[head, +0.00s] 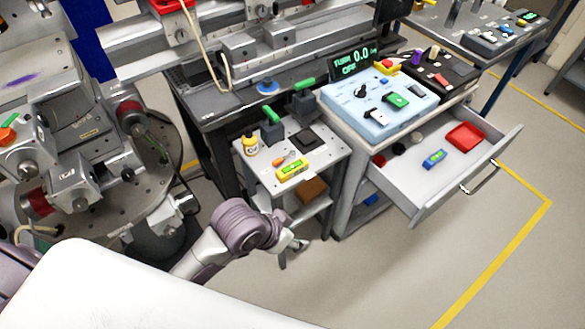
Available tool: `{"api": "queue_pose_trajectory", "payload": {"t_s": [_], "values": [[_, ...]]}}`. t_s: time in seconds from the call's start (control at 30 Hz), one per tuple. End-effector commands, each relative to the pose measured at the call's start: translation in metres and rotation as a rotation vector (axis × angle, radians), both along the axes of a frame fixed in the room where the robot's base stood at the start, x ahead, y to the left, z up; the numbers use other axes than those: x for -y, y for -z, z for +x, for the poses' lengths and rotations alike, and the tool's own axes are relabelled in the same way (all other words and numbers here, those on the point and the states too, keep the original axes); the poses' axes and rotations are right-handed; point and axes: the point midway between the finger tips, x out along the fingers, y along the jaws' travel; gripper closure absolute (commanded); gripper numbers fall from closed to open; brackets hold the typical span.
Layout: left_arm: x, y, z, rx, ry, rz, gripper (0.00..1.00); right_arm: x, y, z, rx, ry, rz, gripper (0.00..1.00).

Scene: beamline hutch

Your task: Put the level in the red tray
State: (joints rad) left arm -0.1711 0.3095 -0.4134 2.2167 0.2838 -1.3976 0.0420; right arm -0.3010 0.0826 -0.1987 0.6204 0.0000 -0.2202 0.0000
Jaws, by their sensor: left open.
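A yellow block with a pale green window, which looks like the level (292,170), lies on the top of a small grey cart (327,158). The red tray (466,136) sits inside the open drawer (453,172), toward its right end. My left gripper (292,253) is open, low in front of the cart and apart from the level. My wrist partly hides its fingers. My right gripper is not in view.
A blue and green item (434,158) lies in the drawer. A light blue panel (378,104) stands above the drawer. The right floor is clear.

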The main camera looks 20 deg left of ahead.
Motion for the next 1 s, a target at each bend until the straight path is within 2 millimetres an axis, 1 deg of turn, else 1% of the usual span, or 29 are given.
{"api": "queue_pose_trajectory", "payload": {"t_s": [0.03,0.1,0.2,0.3,0.37,0.47,0.57,0.6,0.7,0.8,0.9,1.0], "values": [[0.009,-0.011,0.01,0.025,0.054,-0.004,0.54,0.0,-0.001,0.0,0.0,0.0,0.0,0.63],[0.022,-0.021,0.019,0.043,0.126,-0.013,0.54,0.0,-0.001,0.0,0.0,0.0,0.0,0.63],[0.035,-0.03,0.033,0.056,0.223,-0.012,0.54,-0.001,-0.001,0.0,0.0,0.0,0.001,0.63],[0.037,-0.033,0.051,0.051,0.306,0.013,0.54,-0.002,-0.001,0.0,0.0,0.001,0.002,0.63],[0.031,-0.034,0.065,0.039,0.336,0.034,0.54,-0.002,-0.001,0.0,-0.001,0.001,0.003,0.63],[0.009,-0.035,0.091,0.012,0.348,0.076,0.54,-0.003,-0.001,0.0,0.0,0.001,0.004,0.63],[-0.024,-0.041,0.12,-0.019,0.313,0.113,0.54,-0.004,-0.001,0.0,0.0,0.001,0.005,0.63],[-0.039,-0.045,0.131,-0.028,0.29,0.124,0.54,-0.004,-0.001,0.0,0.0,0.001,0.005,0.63],[-0.072,-0.056,0.153,-0.047,0.226,0.139,0.54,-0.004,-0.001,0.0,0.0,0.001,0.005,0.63],[-0.096,-0.066,0.168,-0.057,0.172,0.142,0.54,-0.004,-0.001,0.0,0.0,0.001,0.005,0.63],[-0.108,-0.071,0.175,-0.062,0.143,0.139,0.54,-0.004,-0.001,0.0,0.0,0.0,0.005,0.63],[-0.109,-0.065,0.18,-0.066,0.133,0.138,0.54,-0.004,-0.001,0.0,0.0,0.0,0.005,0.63]]}}
